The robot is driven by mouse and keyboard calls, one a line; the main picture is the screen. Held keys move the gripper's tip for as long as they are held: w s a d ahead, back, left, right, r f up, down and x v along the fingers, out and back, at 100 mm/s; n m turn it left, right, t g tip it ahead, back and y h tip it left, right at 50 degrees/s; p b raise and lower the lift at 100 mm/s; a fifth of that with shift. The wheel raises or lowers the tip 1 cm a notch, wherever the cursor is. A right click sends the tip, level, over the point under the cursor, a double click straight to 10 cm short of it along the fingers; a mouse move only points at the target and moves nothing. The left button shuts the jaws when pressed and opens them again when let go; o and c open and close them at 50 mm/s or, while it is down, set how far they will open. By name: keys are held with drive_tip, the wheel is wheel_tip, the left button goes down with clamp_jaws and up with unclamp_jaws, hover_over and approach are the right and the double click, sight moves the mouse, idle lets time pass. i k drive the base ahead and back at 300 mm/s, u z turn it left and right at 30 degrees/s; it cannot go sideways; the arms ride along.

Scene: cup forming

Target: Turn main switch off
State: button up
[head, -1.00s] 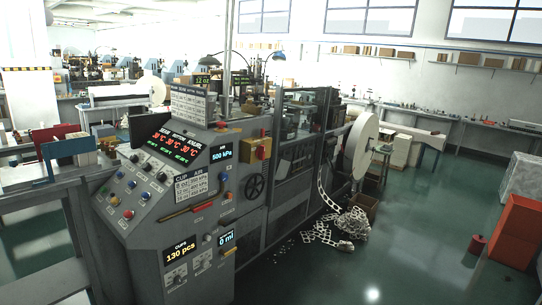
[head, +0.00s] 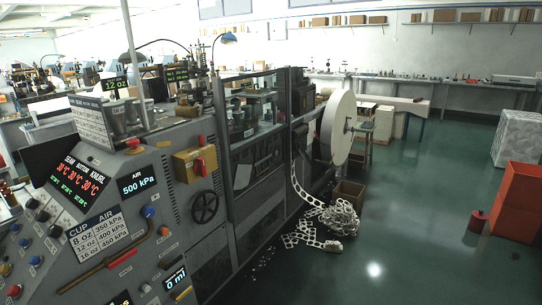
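A yellow switch box (head: 183,161) with a red rotary handle (head: 199,166) is mounted on the grey front of the cup machine, left of centre in the head view. It looks like the main switch, but no label on it is readable. The handle looks roughly upright. A black handwheel (head: 204,207) sits just below the box. My gripper is not in view, and nothing touches the red handle.
The control panel (head: 60,215) with buttons and displays fills the lower left. A white paper roll (head: 338,128) stands at the machine's far end. Paper scrap (head: 340,217) lies on the floor beside it.

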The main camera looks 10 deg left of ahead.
sight(199, 167)
drive_tip(key=z, duration=0.1)
drive_tip(key=i, duration=1.4)
drive_tip(key=u, duration=0.55)
drive_tip(key=i, duration=0.75)
drive_tip(key=u, duration=0.4)
drive_tip(key=k, duration=0.9)
drive_tip(key=u, duration=0.2)
drive_tip(key=i, duration=0.9)
drive_tip(key=z, duration=0.1)
